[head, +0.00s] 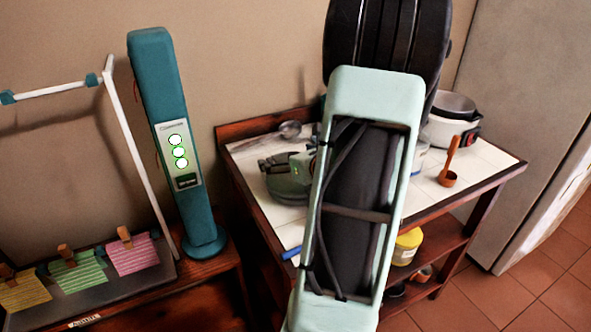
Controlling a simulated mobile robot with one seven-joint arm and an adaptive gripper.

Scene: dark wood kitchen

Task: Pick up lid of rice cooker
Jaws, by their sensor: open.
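A white round pot with a dark rim, which looks like the rice cooker (437,131), stands at the back right of the white-tiled table. A red and black switch shows on its side. Its left part is hidden behind my arm. I cannot clearly make out a separate lid. My gripper (270,164) appears to show left of my pale green arm link, low over the table's left part, with dark fingers apart and pointing left. It is well apart from the rice cooker. Its wrist is partly hidden by my arm.
The tiled table (487,157) holds a brown scoop (447,180) and a metal ladle (290,129). A yellow container (407,246) is on the shelf below. A teal column (172,140) stands left, and a grey fridge (530,90) right.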

